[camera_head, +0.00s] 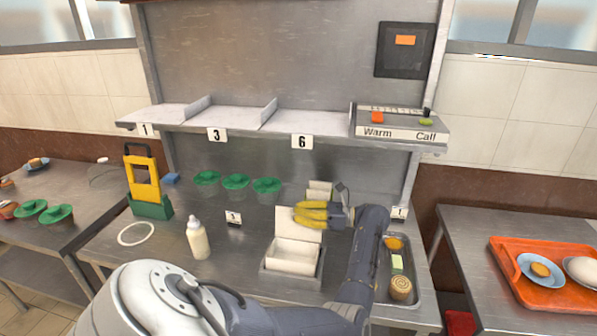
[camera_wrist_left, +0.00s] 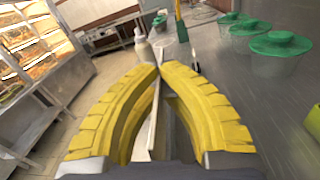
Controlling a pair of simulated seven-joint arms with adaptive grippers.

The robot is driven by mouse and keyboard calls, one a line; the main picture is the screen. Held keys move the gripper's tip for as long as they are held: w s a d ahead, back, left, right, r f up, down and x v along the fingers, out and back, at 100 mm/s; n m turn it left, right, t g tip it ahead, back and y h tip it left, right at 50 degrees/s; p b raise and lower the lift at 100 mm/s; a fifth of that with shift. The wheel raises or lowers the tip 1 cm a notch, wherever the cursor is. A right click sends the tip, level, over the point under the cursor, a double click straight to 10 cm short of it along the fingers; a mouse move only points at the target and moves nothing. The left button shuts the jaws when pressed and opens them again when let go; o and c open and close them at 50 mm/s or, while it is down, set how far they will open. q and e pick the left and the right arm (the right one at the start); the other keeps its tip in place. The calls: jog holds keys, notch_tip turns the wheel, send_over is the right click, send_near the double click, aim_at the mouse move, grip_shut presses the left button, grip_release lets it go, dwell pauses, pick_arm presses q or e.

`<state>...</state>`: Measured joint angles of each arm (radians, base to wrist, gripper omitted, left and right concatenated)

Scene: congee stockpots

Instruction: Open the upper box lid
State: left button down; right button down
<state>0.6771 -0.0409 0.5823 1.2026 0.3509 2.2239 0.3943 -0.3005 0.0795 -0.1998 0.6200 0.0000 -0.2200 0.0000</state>
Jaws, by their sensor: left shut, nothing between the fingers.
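A white box (camera_head: 291,265) sits in a grey metal holder (camera_head: 268,275) on the steel counter. Its lid (camera_head: 292,226) stands raised, roughly upright, at the box's back edge. My left gripper (camera_head: 297,213), with yellow ribbed fingers, reaches in from the right at the lid's upper part. Its fingers are shut with nothing held. In the left wrist view the fingertips (camera_wrist_left: 160,70) come together, and a thin pale panel, seemingly the lid (camera_wrist_left: 154,118), shows nearly edge-on between the fingers. I cannot tell whether they touch it. My right gripper is not in view.
Green-lidded cups (camera_head: 236,182) stand behind left, a squeeze bottle (camera_head: 199,242) left of the box. A metal tray (camera_head: 412,268) with food lies right of my arm. A numbered shelf (camera_head: 240,125) overhangs the back. The counter between bottle and box is clear.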

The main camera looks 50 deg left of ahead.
pick_arm(q)
jog(key=c, duration=2.1)
grip_release()
jog(key=o, duration=0.7)
jog(key=v, duration=1.2)
